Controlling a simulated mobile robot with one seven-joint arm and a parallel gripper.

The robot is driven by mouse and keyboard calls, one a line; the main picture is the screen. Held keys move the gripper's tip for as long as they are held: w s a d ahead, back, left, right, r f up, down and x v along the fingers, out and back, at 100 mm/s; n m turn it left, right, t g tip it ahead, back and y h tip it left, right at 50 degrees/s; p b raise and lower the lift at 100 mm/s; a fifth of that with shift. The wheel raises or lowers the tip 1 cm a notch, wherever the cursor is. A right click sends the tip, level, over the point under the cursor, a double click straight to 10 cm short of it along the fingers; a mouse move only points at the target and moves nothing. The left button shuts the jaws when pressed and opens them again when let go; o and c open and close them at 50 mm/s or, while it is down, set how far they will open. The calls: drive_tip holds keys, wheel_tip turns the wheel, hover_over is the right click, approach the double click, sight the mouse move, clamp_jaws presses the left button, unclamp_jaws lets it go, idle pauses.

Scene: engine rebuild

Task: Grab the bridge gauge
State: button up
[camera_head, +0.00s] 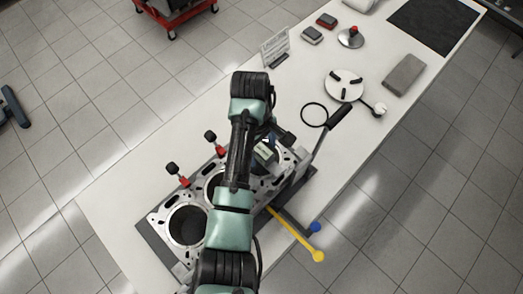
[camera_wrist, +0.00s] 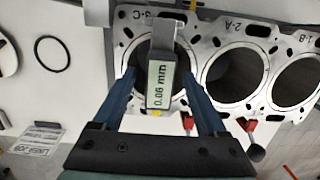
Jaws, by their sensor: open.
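The bridge gauge (camera_wrist: 161,84), a grey block with a lit display reading 0.06 mm, sits over the engine block's bore marked 3-C in the wrist view. Its display also shows beside my arm in the head view (camera_head: 265,152). My gripper (camera_wrist: 160,76) is open, with one blue finger on each side of the gauge. I cannot tell whether either finger touches it. In the head view my arm hides much of the gripper and part of the block.
The engine block (camera_head: 158,218) lies on a white bench (camera_head: 120,205). Red clamps (camera_head: 184,181) with black knobs stand along its edge. A yellow-ended bar (camera_head: 297,237) sticks out at the right.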

clamp_jaws()
drive_tip(key=shift+r, duration=0.1)
idle(0.5)
